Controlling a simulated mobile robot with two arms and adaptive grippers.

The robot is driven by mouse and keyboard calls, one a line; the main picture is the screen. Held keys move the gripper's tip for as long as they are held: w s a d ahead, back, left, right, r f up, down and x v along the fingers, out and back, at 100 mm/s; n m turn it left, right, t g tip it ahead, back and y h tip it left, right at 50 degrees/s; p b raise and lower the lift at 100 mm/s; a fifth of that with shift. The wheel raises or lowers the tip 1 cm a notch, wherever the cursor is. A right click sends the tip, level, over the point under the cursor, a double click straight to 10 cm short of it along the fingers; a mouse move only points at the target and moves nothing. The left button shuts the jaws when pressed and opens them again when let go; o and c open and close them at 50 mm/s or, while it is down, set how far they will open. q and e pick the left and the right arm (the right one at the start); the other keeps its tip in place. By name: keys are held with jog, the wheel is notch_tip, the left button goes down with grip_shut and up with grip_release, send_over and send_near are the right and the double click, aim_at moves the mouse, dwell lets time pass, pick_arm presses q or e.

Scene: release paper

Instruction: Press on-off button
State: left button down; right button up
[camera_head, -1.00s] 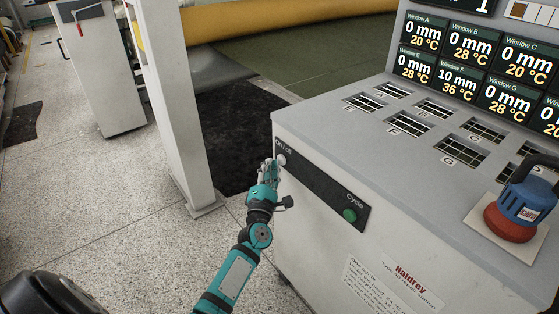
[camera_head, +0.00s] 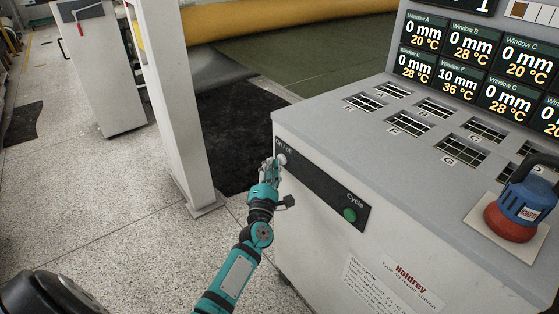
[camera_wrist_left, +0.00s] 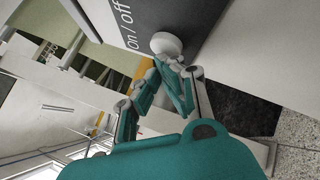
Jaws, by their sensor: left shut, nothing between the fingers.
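The on/off button (camera_head: 282,159) is a round white knob on the dark panel (camera_head: 318,188) at the left end of the grey machine's front. In the left wrist view the white button (camera_wrist_left: 166,44) sits beside the "On / off" lettering. My left gripper (camera_head: 271,164) is teal and grey, shut and empty, with its fingertips right at the button. In the left wrist view its fingertips (camera_wrist_left: 168,62) overlap the button's lower edge; I cannot tell whether they touch it. My right gripper is not in view.
A green Cycle button (camera_head: 350,215) is at the panel's right end. A blue and red tool (camera_head: 522,208) stands on the machine's top at right. Lit displays (camera_head: 470,60) rise behind. A white post (camera_head: 170,100) stands left of the machine.

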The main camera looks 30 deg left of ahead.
pick_arm(q)
jog(key=shift+w+d, duration=0.1)
jog(key=shift+w, duration=0.15)
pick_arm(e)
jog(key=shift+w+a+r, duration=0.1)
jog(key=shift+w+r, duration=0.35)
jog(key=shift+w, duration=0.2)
pick_arm(q)
jog(key=shift+s, duration=0.1)
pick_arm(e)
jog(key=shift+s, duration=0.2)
pick_arm(q)
jog(key=s+a, duration=0.2)
jog(key=s, duration=0.4)
jog(key=shift+a+p, duration=0.3)
jog(key=shift+p, duration=0.15)
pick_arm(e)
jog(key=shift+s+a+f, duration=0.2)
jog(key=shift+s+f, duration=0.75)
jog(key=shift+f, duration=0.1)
